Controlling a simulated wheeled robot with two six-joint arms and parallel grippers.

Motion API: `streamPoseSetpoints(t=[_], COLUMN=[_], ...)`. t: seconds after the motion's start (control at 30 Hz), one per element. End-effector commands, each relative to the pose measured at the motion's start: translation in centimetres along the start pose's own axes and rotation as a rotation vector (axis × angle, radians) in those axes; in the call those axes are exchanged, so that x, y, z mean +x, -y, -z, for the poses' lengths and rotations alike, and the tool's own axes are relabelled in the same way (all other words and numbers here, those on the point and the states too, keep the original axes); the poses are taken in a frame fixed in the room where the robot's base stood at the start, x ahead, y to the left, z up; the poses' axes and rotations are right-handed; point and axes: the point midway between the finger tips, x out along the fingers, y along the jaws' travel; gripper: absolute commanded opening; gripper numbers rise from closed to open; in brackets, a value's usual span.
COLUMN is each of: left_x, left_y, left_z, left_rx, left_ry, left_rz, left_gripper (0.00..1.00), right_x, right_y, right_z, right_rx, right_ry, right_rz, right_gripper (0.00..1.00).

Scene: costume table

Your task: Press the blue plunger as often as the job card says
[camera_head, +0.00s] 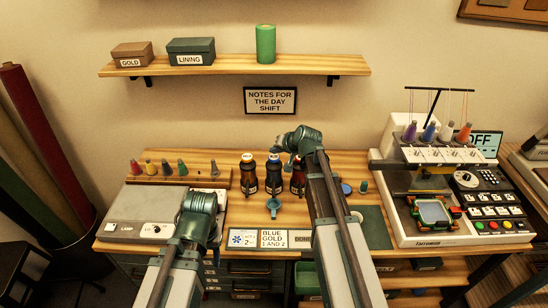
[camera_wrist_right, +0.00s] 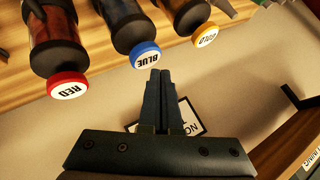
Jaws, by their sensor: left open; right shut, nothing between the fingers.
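Three dark pump bottles stand in a row in the head view: one at left (camera_head: 248,178), one in the middle (camera_head: 273,180), one at right (camera_head: 298,182). In the right wrist view their round caps read RED (camera_wrist_right: 67,85), BLUE (camera_wrist_right: 145,54) and GOLD (camera_wrist_right: 205,35). My right gripper (camera_wrist_right: 155,74) is shut and empty, its tips close by the blue plunger; I cannot tell whether they touch. The job card (camera_head: 273,239) reads "BLUE GOLD 1 AND 2"; a card to its left (camera_head: 242,239) shows a blue flower and a 2. My left gripper (camera_head: 203,200) is open, left of the bottles.
A small teal funnel-like piece (camera_head: 273,207) stands in front of the middle bottle. A DONE plate (camera_head: 301,239) is partly hidden by my right arm. An embroidery machine (camera_head: 440,190) stands at right, a lamp box (camera_head: 155,213) at left. A shelf (camera_head: 235,65) hangs above.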

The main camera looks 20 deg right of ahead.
Motion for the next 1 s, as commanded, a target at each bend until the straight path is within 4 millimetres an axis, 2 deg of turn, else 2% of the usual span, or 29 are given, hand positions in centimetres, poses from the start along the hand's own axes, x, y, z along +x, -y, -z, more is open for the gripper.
streamPoseSetpoints(t=[0.73, 1.0], left_x=[0.03, 0.87], left_y=[0.0, -0.08], left_z=[0.0, 0.05], left_rx=[0.0, 0.0], left_ry=[0.0, 0.0], left_rz=[0.0, 0.0], left_gripper=[0.5, 0.5], right_x=[0.02, 0.61], right_y=[-0.02, -0.44], right_z=[-0.02, -0.45], right_rx=[0.0, 0.0], right_ry=[0.0, 0.0], right_rz=[0.0, 0.0], right_gripper=[0.0, 0.0])
